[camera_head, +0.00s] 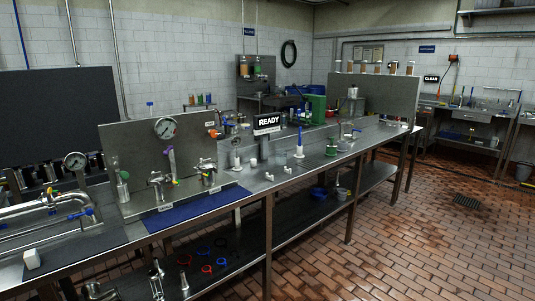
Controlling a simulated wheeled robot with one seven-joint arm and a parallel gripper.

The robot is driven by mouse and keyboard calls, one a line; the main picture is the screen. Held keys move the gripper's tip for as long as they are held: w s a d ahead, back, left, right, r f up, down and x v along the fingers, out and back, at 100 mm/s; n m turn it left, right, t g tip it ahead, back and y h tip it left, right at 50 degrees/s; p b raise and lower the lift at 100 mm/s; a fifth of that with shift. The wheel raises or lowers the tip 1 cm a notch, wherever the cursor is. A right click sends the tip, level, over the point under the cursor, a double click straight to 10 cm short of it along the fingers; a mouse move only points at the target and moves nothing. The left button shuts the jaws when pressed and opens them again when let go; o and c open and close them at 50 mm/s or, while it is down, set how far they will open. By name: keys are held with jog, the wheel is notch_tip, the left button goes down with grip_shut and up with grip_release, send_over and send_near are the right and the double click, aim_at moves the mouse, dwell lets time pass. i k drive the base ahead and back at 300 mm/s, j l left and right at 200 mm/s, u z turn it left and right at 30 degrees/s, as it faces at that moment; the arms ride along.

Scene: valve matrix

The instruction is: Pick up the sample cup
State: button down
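No part of my gripper shows in the head view. I cannot tell for sure which thing is the sample cup. A small clear, cup-like vessel (281,157) stands on the steel bench (310,172), right of the black READY sign (267,123). Small white-based items (237,161) stand to its left, too small to make out. A wash bottle with a blue top (299,148) stands to its right.
A grey panel with a gauge and valves (150,140) stands on the bench behind a blue mat (195,209). Pipework with a blue handle (80,213) is at the left. The lower shelf (225,245) holds rings and fittings.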

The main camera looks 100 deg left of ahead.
aim_at(280, 154)
jog(key=u, duration=2.8)
jog(key=i+l+u, duration=0.1)
jog(key=i+l, duration=0.2)
jog(key=i+l+u, duration=0.1)
jog(key=i+l, duration=0.25)
jog(key=i+l+u, duration=0.1)
jog(key=i+l, duration=0.2)
jog(key=i+l+u, duration=0.1)
jog(key=i+l, duration=0.2)
jog(key=l, duration=0.15)
jog(key=i+l+u, duration=0.1)
jog(key=i+l, duration=0.15)
jog(key=l, duration=0.15)
jog(key=i+l+u, duration=0.15)
jog(key=i+l, duration=0.15)
jog(key=l, duration=0.15)
jog(key=i+l+u, duration=0.1)
jog(key=i+l, duration=0.15)
jog(key=l, duration=0.2)
jog(key=i, duration=0.35)
